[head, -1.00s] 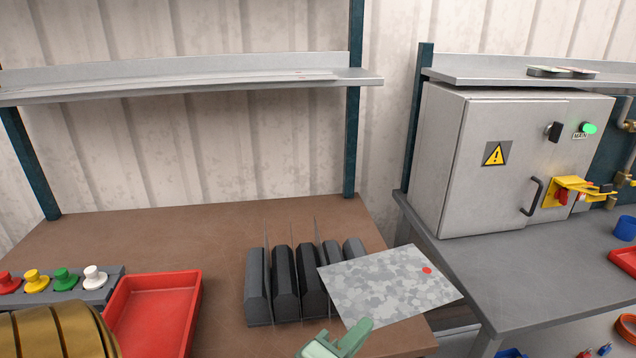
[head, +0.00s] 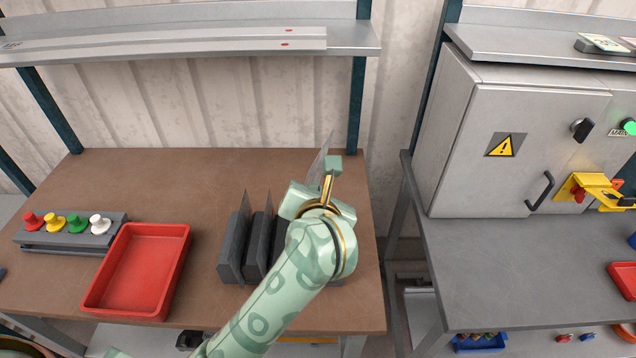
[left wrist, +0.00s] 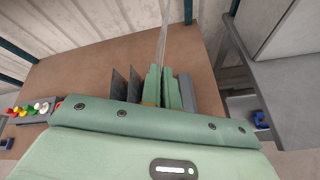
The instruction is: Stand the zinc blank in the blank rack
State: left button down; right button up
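The zinc blank (head: 320,160) is a thin grey sheet, upright and nearly edge-on. My left gripper (head: 324,182) is shut on it, above the right part of the blank rack (head: 231,262). In the left wrist view the blank (left wrist: 163,38) rises from between the fingers (left wrist: 162,78). The rack is a row of dark grey blocks with slots, and thin sheets stand in its left slots. The blank's lower edge is hidden by my gripper and arm, so I cannot tell whether it is in a slot. My right gripper is not in view.
A red tray (head: 137,270) and a button box (head: 70,238) stand to the left on the brown bench (head: 200,170). A shelf (head: 180,45) runs above. A grey cabinet (head: 500,150) stands on the bench to the right, past a gap. The bench behind the rack is clear.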

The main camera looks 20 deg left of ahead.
pick_arm(q)
notch_tip(320, 180, down, 17)
jog(key=n+b, duration=0.4)
jog(key=b, duration=0.8)
jog(key=shift+s+d+n+h, duration=0.35)
jog(key=shift+s+n+h, duration=0.05)
jog(key=shift+f+b, duration=0.55)
jog(key=shift+f, duration=0.05)
jog(key=c, duration=1.6)
grip_release()
